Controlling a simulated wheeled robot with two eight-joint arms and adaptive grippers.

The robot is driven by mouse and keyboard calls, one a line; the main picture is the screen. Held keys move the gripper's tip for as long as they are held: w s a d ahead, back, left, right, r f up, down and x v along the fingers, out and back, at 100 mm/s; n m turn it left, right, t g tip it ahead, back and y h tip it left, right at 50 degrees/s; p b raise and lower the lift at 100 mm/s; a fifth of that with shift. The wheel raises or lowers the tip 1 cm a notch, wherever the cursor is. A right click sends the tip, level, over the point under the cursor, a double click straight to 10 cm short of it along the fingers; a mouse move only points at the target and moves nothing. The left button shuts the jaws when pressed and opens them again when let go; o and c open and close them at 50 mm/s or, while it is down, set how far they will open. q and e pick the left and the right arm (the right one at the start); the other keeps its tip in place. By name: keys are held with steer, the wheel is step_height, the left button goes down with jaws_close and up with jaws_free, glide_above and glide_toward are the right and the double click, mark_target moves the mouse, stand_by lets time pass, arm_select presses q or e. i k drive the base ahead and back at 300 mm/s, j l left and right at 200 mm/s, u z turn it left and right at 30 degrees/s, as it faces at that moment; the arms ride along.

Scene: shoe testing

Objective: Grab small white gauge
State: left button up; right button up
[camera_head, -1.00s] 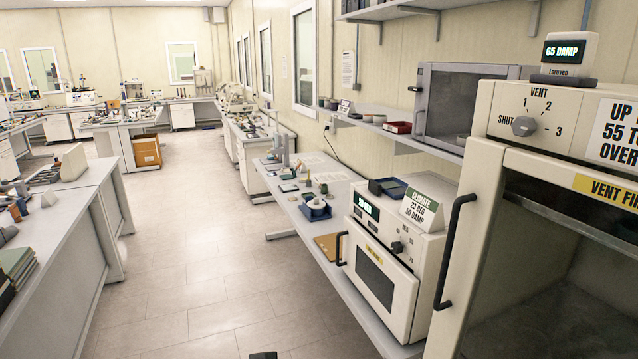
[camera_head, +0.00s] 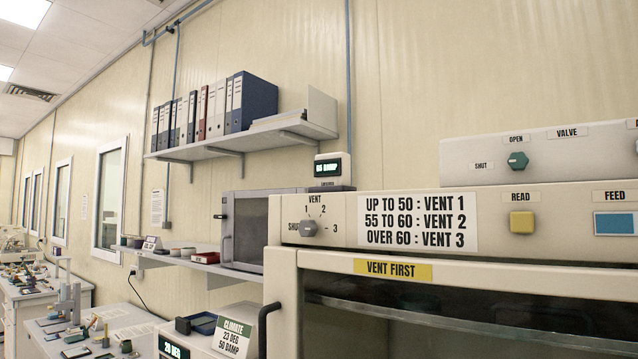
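A small white gauge (camera_head: 333,168) with a dark display and green digits stands at the top left of the large cream chamber (camera_head: 282,270). Its display appears to read "65 DAMP", though the digits are small. A dark strip shows under the gauge. The chamber's edge hides what lies behind its base, so I cannot tell exactly what it rests on. Neither of my grippers is in view.
The chamber has a vent knob (camera_head: 309,228), a yellow button (camera_head: 522,222) and a black door handle (camera_head: 270,328). A grey glass-fronted box (camera_head: 248,230) stands left of it on a shelf. A smaller climate unit (camera_head: 205,346) sits lower left. Binders (camera_head: 250,103) fill a wall shelf above.

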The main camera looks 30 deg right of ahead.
mark_target(330, 169)
steer(key=i+j+z, duration=0.45)
steer(key=i+j, duration=0.7)
